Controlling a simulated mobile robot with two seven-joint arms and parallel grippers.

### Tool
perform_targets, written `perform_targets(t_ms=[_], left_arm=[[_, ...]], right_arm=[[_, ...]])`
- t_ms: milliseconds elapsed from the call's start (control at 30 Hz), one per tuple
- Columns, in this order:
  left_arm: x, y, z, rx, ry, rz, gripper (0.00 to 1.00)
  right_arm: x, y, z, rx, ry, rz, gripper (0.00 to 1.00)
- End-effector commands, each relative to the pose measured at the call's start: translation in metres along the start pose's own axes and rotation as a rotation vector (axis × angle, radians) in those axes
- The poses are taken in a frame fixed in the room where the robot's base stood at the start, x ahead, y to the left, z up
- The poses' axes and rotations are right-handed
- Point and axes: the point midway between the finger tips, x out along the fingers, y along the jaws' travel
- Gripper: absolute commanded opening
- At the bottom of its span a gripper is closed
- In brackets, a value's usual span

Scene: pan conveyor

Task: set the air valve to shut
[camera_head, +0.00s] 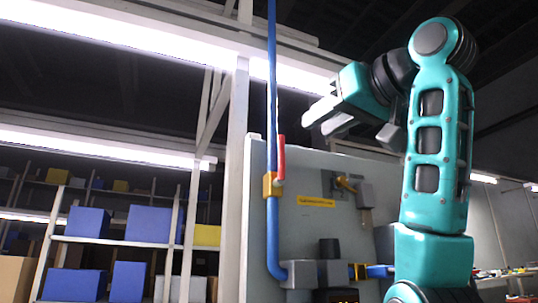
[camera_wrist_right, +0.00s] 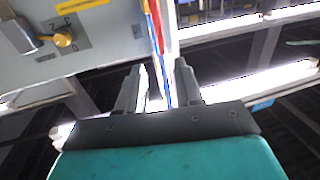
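The air valve has a yellow-orange body (camera_head: 271,185) on a vertical blue pipe (camera_head: 272,90) at the left edge of a grey panel. Its red lever (camera_head: 281,158) points up, in line with the pipe. My right gripper (camera_head: 328,118) is open and empty, up and to the right of the lever and apart from it. In the right wrist view, the red lever (camera_wrist_right: 155,32) and blue pipe show beyond the open fingers (camera_wrist_right: 165,82). My left gripper is not in view.
The grey panel (camera_head: 300,230) carries a yellow rotary knob (camera_head: 347,184) and a yellow label (camera_head: 316,202). A white post (camera_head: 236,130) stands just left of the pipe. Shelves with blue boxes (camera_head: 87,224) stand at the left, further back.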

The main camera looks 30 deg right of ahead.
Motion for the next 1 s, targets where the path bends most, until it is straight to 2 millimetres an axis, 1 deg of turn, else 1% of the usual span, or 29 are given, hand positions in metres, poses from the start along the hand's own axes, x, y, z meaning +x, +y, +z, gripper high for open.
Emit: perform_targets(t_ms=[67, 167, 400, 600, 700, 800, 1000], left_arm=[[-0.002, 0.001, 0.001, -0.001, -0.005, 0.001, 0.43], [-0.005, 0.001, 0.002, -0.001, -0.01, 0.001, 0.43], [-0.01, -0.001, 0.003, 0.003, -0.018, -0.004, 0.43], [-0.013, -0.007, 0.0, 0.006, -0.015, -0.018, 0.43], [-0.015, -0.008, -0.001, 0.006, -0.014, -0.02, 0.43], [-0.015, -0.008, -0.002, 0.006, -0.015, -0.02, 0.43], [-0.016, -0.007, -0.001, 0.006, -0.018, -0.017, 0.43]], right_arm=[[0.006, 0.0, -0.001, 0.0, -0.002, 0.0, 0.35], [0.021, 0.0, 0.0, 0.0, -0.005, -0.001, 0.35], [0.072, -0.001, -0.001, -0.001, -0.006, -0.001, 0.35], [0.107, -0.001, -0.001, -0.001, -0.003, 0.0, 0.35], [0.118, -0.001, -0.001, -0.001, -0.002, -0.001, 0.35], [0.125, -0.001, 0.0, -0.001, -0.002, -0.001, 0.35], [0.128, 0.0, 0.0, -0.001, 0.0, 0.0, 0.35]])
